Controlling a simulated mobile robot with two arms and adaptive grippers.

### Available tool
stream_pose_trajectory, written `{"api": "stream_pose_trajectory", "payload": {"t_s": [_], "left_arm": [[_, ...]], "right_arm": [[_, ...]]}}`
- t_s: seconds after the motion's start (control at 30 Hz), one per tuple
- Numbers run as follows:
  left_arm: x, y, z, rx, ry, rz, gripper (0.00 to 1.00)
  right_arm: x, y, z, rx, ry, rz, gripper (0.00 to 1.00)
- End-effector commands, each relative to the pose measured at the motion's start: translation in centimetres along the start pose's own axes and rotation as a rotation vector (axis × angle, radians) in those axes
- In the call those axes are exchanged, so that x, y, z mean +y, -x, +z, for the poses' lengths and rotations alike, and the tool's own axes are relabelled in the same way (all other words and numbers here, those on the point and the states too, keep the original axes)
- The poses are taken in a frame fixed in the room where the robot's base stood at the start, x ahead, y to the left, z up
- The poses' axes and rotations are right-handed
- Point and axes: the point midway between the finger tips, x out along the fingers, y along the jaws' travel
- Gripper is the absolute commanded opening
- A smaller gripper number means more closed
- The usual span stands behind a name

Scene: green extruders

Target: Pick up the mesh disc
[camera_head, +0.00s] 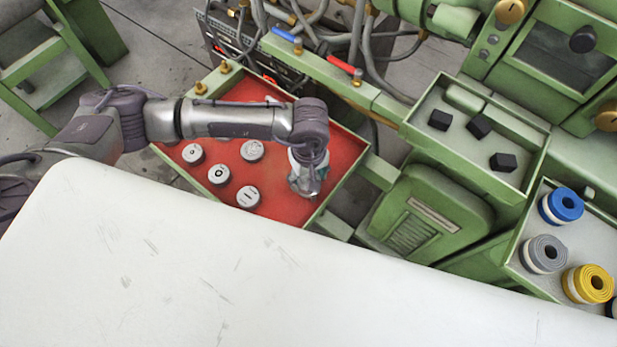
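Several small round whitish discs with differing dark marks on top lie in a red-floored tray (215,205): an upper left one (192,153), a middle one (219,174), an upper right one (252,150) and a lower one (248,197). I cannot tell which is the mesh disc; the marks are too small. My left gripper (304,190) points down over the tray's right part, to the right of these discs. Its fingers are small and unclear, so I cannot tell whether they hold anything. My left arm hides part of the tray. My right gripper is not in view.
A white surface (200,270) fills the foreground. A green tray (455,148) with black blocks is at the right, and another tray (520,262) holds blue, grey and yellow rolls. Green machinery and hoses (355,40) stand behind the red tray.

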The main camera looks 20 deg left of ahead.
Motion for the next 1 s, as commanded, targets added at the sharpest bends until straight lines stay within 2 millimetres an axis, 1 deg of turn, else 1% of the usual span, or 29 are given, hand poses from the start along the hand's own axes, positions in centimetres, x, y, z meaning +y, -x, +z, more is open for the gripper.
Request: {"api": "stream_pose_trajectory", "payload": {"t_s": [0.17, 0.4, 0.6, 0.7, 0.8, 1.0], "left_arm": [[0.1, 3.0, -0.1, 0.004, -0.003, 0.006, 0.22], [-2.7, 6.1, 4.8, -0.001, -0.008, 0.005, 0.22], [-4.7, 8.4, 8.1, 0.0, -0.006, 0.005, 0.22], [-5.3, 9.1, 9.1, -0.001, -0.005, 0.004, 0.22], [-5.8, 9.6, 9.7, 0.0, -0.003, 0.002, 0.22], [-6.0, 9.9, 10.1, 0.001, -0.001, 0.002, 0.22]], "right_arm": [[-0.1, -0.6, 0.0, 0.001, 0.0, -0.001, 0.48], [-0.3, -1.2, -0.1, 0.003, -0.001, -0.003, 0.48], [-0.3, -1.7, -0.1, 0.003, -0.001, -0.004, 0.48], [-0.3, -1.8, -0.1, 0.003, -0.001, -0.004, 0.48], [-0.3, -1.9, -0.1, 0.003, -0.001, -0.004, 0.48], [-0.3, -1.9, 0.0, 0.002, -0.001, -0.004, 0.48]]}}
